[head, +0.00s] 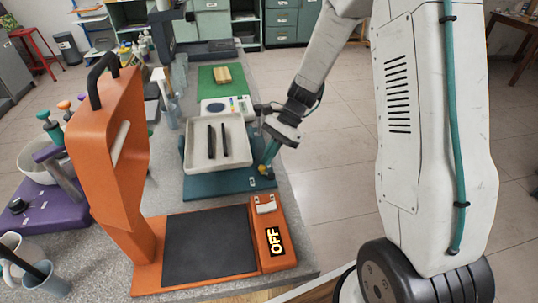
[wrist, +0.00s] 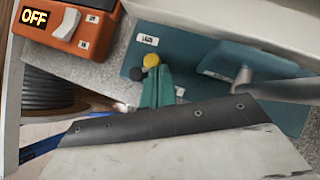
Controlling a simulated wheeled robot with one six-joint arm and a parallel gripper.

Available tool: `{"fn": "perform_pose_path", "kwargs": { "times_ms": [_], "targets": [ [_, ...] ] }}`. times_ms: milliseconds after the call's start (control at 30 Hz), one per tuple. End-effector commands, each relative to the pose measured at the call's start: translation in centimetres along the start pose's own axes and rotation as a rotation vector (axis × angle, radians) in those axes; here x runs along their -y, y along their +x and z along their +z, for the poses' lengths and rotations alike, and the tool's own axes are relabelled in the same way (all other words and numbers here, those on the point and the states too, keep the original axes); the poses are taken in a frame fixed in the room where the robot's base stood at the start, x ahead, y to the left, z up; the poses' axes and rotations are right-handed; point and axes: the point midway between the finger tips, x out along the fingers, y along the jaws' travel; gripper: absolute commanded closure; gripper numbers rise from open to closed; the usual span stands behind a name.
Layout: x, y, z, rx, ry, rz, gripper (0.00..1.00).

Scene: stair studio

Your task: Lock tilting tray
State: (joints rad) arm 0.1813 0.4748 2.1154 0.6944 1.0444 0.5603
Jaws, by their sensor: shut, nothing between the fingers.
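The tilting tray (head: 188,155) is a pale shallow tray with two dark bars in it, above a teal base plate (head: 205,188). I cannot tell its exact tilt. In the wrist view, the base plate (wrist: 190,52) carries a teal support with a grey rod (wrist: 285,91). My gripper (head: 268,162) is at the tray's right side, pointing down. Contact is unclear.
An orange press-like machine (head: 118,150) with a dark pad and an OFF display (head: 275,241) stands in front. Behind the tray are a white device with coloured buttons (head: 222,107) and a green mat (head: 208,77). Open floor lies right of the bench.

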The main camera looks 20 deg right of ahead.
Motion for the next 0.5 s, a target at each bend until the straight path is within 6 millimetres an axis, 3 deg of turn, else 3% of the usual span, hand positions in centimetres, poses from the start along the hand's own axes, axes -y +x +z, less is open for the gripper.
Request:
{"fn": "perform_pose_path", "kwargs": {
  "times_ms": [500],
  "targets": [
    [-1.5, -0.3, -0.4, 0.000, 0.000, -0.001, 1.00]
  ]
}}
